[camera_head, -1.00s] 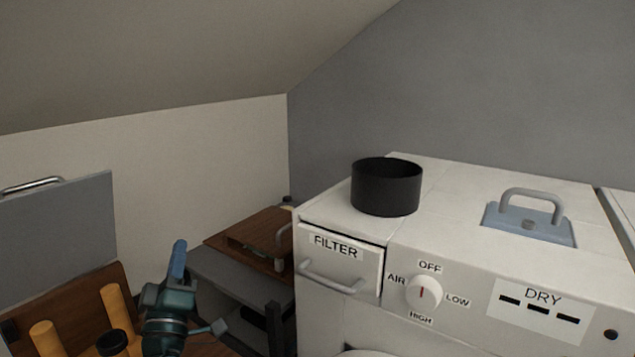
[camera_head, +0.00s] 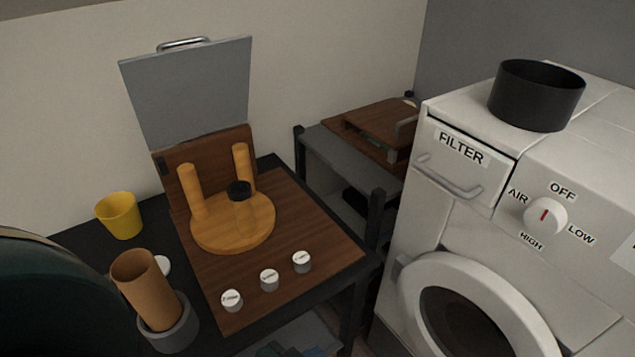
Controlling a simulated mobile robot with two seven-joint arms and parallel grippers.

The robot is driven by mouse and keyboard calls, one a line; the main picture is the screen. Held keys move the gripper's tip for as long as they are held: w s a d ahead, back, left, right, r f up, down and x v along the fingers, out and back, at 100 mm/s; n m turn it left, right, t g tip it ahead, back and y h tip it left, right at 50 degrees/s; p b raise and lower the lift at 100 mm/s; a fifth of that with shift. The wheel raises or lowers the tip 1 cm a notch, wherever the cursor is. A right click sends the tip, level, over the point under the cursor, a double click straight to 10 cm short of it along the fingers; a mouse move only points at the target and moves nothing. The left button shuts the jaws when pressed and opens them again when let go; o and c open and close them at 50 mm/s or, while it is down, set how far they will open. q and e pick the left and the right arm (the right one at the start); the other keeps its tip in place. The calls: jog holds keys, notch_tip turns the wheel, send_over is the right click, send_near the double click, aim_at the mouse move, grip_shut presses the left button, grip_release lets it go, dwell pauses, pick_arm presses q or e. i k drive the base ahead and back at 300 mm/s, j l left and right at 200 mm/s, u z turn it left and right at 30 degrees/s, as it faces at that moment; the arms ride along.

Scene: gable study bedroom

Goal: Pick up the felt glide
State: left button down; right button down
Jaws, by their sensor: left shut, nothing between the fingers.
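I cannot tell for sure which thing is the felt glide. A small pale disc (camera_head: 163,265) lies on the table behind the brown tube, partly hidden by it. Three small labelled round pieces (camera_head: 269,280) with white tops stand in a row on the brown board. A round wooden stool (camera_head: 222,232) lies upside down there, and one leg bears a black cap (camera_head: 239,190). My right gripper is not in view.
A yellow cup (camera_head: 121,216) and a brown tube (camera_head: 147,281) in a grey holder (camera_head: 170,330) stand at the table's left. A grey raised panel (camera_head: 190,92) stands behind. A white dryer (camera_head: 410,220) with a black pot (camera_head: 536,95) is at right.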

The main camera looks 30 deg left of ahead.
aim_at(300, 260)
jog(key=u, duration=1.05)
